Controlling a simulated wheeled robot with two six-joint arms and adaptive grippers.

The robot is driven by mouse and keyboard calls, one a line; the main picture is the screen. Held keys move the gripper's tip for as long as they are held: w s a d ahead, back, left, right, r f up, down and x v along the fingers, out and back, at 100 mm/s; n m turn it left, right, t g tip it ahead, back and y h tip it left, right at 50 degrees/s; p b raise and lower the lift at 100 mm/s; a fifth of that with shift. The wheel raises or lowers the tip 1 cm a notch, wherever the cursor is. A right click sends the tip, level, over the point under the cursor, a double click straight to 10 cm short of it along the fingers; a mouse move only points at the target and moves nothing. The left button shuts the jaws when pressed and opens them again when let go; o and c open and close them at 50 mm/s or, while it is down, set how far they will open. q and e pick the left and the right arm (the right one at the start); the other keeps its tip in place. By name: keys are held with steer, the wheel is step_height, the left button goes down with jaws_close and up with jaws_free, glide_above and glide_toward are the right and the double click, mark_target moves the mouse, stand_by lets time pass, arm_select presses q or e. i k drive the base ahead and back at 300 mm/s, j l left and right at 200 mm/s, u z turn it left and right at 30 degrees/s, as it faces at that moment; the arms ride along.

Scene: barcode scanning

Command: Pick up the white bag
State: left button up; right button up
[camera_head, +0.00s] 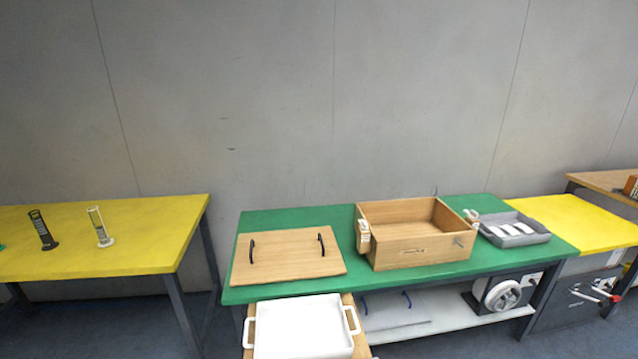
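A grey tray (538,238) sits on the right end of the green table. Several small white flat items (513,229) lie in it; they are too small to tell whether one is the white bag. No other thing in the view looks clearly like a white bag. Neither of my grippers shows in the head view.
An open wooden box (412,258) and a flat wooden board (285,266) with black handles lie on the green table (290,217). A white tray (303,330) stands in front. Yellow tables (100,255) flank it; the left one holds two small upright devices.

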mark_target(496, 230)
steer(key=z, duration=1.35)
steer(key=u, duration=0.4)
steer(key=i+l+u, duration=0.4)
steer(key=i+l, duration=0.25)
steer(key=i+l+u, duration=0.35)
steer(key=i+l, duration=0.15)
steer(key=l, duration=0.3)
steer(key=i+l+u, duration=0.2)
steer(key=l, duration=0.25)
steer(key=i+l, duration=0.15)
steer(key=l, duration=0.15)
steer(key=i+l, duration=0.15)
steer(key=l, duration=0.15)
steer(key=i+l, duration=0.15)
steer(key=l, duration=0.15)
